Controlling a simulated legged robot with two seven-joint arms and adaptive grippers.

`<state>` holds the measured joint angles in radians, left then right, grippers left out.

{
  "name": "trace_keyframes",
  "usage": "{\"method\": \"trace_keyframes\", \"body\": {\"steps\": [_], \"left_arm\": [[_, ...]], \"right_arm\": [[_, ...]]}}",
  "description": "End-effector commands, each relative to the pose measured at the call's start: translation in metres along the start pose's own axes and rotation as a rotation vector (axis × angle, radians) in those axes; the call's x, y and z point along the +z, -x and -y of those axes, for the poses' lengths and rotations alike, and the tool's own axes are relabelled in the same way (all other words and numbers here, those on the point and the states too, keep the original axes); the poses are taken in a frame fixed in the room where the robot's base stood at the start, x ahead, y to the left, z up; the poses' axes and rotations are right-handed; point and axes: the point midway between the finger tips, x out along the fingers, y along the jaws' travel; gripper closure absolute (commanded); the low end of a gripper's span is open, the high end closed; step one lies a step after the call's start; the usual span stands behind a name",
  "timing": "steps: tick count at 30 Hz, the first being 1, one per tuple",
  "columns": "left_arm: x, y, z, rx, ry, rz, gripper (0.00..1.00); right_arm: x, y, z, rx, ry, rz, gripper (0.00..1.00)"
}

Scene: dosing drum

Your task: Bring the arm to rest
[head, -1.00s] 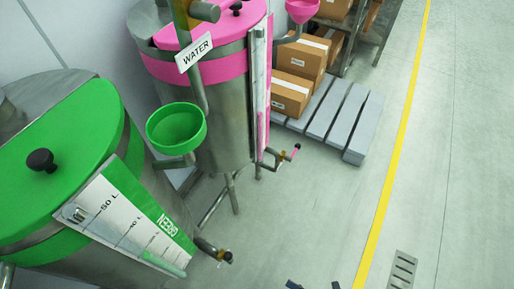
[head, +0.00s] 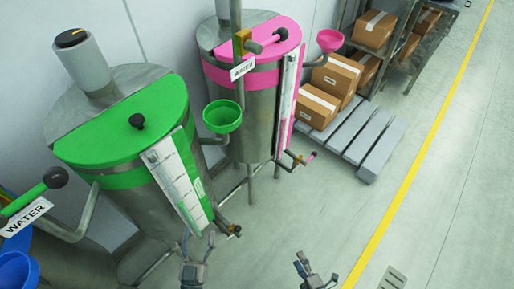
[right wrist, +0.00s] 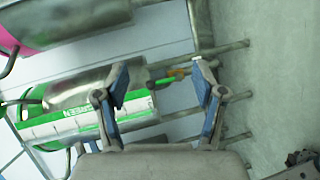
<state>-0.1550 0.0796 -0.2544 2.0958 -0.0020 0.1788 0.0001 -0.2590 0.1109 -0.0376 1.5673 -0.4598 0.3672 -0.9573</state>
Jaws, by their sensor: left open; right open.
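My left gripper (head: 193,272) shows at the bottom of the head view, in front of the green-lidded drum, with nothing seen in it. My right gripper (head: 308,268) is further right at the bottom edge, over bare floor. In the right wrist view my right gripper (right wrist: 162,84) is open and empty, its two blue-padded fingers wide apart. The green drum (head: 130,190) with its white level scale (head: 178,182) stands beyond the grippers. Its outlet valve (head: 229,229) is low on its right side and also shows between the fingers in the right wrist view (right wrist: 170,78).
A pink-lidded drum (head: 250,125) stands behind the green one, with a green funnel (head: 222,116) between them. A blue funnel (head: 18,270) is at the lower left. Boxes (head: 318,106) sit on a grey pallet (head: 352,140). The floor right of the yellow line (head: 420,160) is clear.

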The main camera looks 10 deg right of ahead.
Motion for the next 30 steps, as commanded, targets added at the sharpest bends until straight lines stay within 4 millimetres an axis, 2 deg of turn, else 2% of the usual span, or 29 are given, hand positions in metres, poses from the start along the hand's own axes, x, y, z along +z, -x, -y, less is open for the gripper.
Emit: {"method": "trace_keyframes", "body": {"steps": [1,2,5,6,8,9,11,12,15,18,22,30], "left_arm": [[0.003,-0.002,0.002,-0.002,-0.012,0.101,0.30],[0.018,0.003,0.003,-0.006,-0.016,0.185,0.30],[0.075,0.041,0.011,-0.024,-0.025,0.519,0.30],[0.098,0.067,0.015,-0.033,-0.027,0.662,0.30],[0.127,0.112,0.019,-0.045,-0.026,0.865,0.30],[0.142,0.143,0.021,-0.053,-0.024,0.990,0.30],[0.157,0.191,0.024,-0.064,-0.020,1.163,0.30],[0.164,0.222,0.025,-0.070,-0.016,1.267,0.30],[0.171,0.288,0.025,-0.082,-0.007,1.476,0.30],[0.170,0.335,0.025,-0.090,0.000,1.616,0.30],[0.169,0.364,0.024,-0.095,0.006,1.701,0.30],[0.169,0.366,0.024,-0.095,0.006,1.707,0.30]], "right_arm": [[0.003,0.002,-0.023,-0.040,-0.094,0.047,0.30],[0.006,0.005,-0.023,-0.082,-0.169,0.085,0.30],[0.011,0.028,-0.018,-0.252,-0.455,0.245,0.30],[0.010,0.042,-0.012,-0.325,-0.572,0.319,0.30],[0.006,0.065,-0.002,-0.428,-0.732,0.433,0.30],[0.002,0.082,0.005,-0.492,-0.826,0.508,0.30],[-0.006,0.107,0.015,-0.578,-0.949,0.618,0.30],[-0.012,0.124,0.020,-0.629,-1.016,0.689,0.30],[-0.026,0.161,0.030,-0.729,-1.144,0.839,0.30],[-0.037,0.187,0.036,-0.795,-1.220,0.949,0.30],[-0.044,0.204,0.040,-0.835,-1.262,1.020,0.30],[-0.045,0.205,0.041,-0.838,-1.264,1.025,0.30]]}}
